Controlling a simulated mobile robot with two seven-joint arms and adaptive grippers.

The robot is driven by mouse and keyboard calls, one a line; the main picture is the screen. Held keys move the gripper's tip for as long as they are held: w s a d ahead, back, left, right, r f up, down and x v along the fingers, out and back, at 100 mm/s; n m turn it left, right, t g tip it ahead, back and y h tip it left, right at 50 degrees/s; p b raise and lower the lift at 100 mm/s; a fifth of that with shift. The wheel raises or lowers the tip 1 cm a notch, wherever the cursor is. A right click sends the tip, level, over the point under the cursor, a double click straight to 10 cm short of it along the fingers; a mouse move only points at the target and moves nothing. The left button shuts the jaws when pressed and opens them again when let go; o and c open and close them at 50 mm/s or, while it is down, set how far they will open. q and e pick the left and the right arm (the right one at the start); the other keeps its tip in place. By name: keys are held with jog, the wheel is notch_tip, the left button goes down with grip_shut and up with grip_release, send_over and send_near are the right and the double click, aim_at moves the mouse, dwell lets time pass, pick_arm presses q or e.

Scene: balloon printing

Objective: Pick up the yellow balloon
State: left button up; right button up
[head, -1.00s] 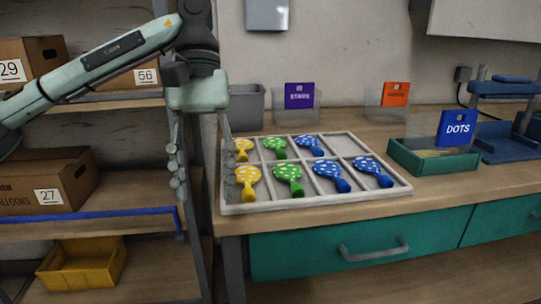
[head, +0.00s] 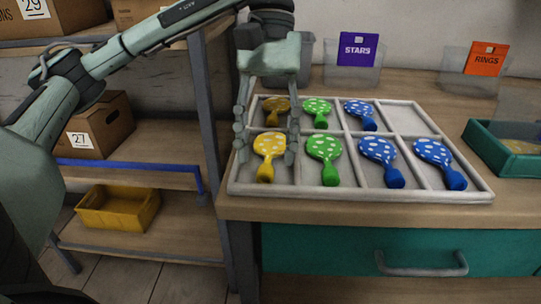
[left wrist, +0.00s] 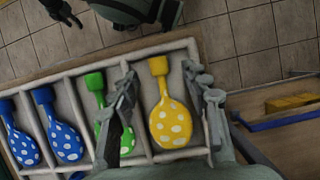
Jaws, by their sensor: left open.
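Two yellow balloons with white dots lie in the left column of the white divided tray (head: 362,192). The front yellow balloon (head: 269,148) is in the front left compartment; the back yellow balloon (head: 276,108) is behind it, partly shaded by my gripper. My left gripper (head: 265,158) is open, pointing down, with a finger on either side of the front yellow balloon. In the left wrist view the yellow balloon (left wrist: 170,122) lies between the open fingers, with a gap on both sides. My right gripper is not in the head view.
Green balloons (head: 323,150) lie in the adjacent column, and blue balloons (head: 377,152) lie further right. The back right compartment is empty. A teal bin (head: 500,152) stands right of the tray. A shelf with a yellow bin (head: 118,210) is at left.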

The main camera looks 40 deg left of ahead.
pick_arm(q)
jog(key=shift+x, duration=1.1)
jog(key=c, duration=0.8)
jog(key=shift+c, duration=0.2)
